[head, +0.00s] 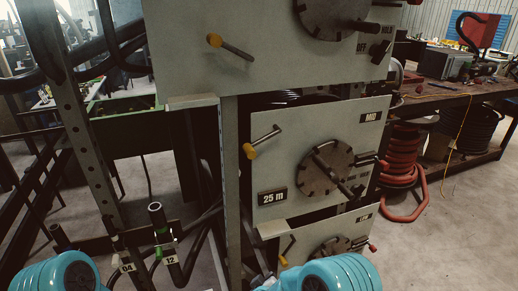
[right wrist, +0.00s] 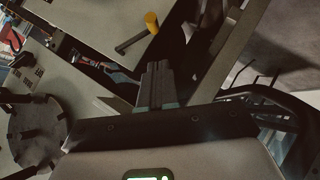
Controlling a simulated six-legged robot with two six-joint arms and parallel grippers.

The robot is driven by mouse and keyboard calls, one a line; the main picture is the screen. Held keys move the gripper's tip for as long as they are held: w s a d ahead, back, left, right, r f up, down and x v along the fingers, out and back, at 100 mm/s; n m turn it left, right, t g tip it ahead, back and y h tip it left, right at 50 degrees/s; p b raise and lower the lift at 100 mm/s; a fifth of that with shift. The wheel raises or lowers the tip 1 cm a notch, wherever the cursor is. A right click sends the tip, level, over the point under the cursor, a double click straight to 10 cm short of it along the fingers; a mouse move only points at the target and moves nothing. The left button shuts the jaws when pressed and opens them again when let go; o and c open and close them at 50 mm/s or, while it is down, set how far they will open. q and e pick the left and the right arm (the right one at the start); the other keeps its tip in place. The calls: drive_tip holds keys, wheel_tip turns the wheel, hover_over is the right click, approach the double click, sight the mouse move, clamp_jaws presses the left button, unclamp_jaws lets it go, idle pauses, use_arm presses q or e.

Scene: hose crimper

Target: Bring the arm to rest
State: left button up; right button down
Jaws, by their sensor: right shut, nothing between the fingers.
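My right gripper (right wrist: 158,86) shows in the right wrist view, its two dark fingers together with nothing between them. Near its tips are a grey panel edge and a yellow-tipped lever (right wrist: 135,36); whether they touch cannot be told. A dark round dial (right wrist: 38,130) is at the left of that view. In the head view, turquoise parts of my own arms show at the bottom left and bottom right. Neither gripper shows in that view, and my left gripper is not seen.
Stacked grey panels stand close ahead: an upper one (head: 270,60), a middle one (head: 290,150) marked MID and 25 m, and a lower one (head: 300,255). Yellow-tipped levers stick out. Hose ends (head: 160,230) are at lower left. A workbench (head: 450,95) and red hose coil (head: 400,155) are right.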

drive_tip(key=s+d+f+m+g, duration=0.1)
drive_tip(key=s+d+f, duration=0.15)
drive_tip(key=d, duration=0.45)
drive_tip(key=s+d+f+m+g, duration=0.1)
drive_tip(key=s+d+f+g, duration=0.15)
drive_tip(key=d, duration=0.55)
drive_tip(key=s+a+f+m+g+y, duration=0.1)
drive_tip(key=s+a+m+g+y, duration=0.2)
drive_tip(key=s, duration=0.9)
drive_tip(key=s+a+f+m+g+y, duration=0.2)
drive_tip(key=s+a+m+g+y, duration=0.1)
drive_tip(key=s, duration=0.9)
drive_tip(key=shift+a+f+m+g+y, duration=0.2)
drive_tip(key=shift+a+m+g+y, duration=0.2)
drive_tip(key=shift+a+m+g, duration=0.15)
